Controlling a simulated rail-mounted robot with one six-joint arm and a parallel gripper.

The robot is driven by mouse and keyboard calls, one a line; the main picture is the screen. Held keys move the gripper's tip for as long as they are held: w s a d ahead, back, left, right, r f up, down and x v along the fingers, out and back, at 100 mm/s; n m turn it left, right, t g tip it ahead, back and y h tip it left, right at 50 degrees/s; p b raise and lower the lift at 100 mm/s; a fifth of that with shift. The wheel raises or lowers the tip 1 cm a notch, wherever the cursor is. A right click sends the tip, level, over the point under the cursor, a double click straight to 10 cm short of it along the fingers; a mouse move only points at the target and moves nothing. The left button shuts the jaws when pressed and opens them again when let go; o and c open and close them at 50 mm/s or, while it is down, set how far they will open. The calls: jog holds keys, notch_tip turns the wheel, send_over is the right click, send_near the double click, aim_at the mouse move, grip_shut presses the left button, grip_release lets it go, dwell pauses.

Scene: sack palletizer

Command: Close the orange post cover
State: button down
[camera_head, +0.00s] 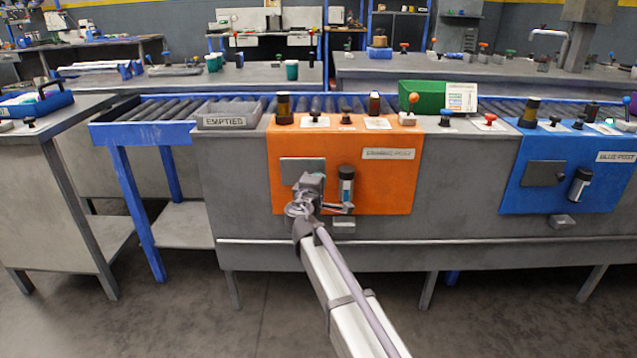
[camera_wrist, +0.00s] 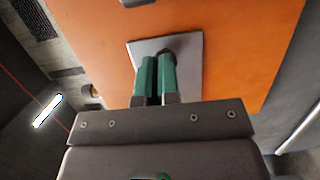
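The orange post (camera_head: 390,185) is an orange front panel with a sloping top on the grey counter. A flat grey plate, apparently its cover (camera_head: 291,166), lies against the left part of its front face. It also shows in the wrist view (camera_wrist: 188,68), with a dark knob (camera_wrist: 166,51) on it. My gripper (camera_head: 309,183) is in front of the plate's lower right part. In the wrist view its two green fingers (camera_wrist: 157,62) are almost together, with tips beside the knob. Whether they touch or grip the knob is hidden.
A dark cylinder (camera_head: 346,185) sits close right of my gripper, with a small grey block (camera_head: 344,223) below. Knobs and a green bin (camera_head: 421,97) stand above. A blue post (camera_head: 530,195) is at right. The floor in front is clear.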

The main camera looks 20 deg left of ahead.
jog(key=shift+w, duration=0.3)
jog(key=s+d, duration=0.3)
jog(key=s, duration=0.4)
jog(key=s+d, duration=0.3)
jog(key=s, duration=0.3)
jog(key=s+d+f+m+g+h+p, duration=0.1)
jog(key=s+d+f+m+g+h, duration=0.2)
jog(key=d, duration=0.4)
jog(key=d+f+m+g+h, duration=0.2)
jog(key=d+f+m+g, duration=0.2)
jog(key=d, duration=0.3)
jog(key=s+d+f+m+g+h+p, duration=0.1)
jog(key=s+d+f+m+g+h, duration=0.1)
jog(key=d+f+m+g, duration=0.3)
jog(key=s+d+m+g+y+p, duration=0.1)
jog(key=s+d+m+g+y, duration=0.2)
jog(key=d, duration=1)
jog(key=s+d+m+g+y+p, duration=0.1)
jog(key=s+d+m+g+p, duration=0.3)
jog(key=d, duration=0.9)
notch_tip(320, 180, up, 37)
jog(key=s+m+t+p, duration=0.1)
jog(key=p, duration=3.4)
jog(key=shift+s+a, duration=0.15)
jog(key=shift+s, duration=0.15)
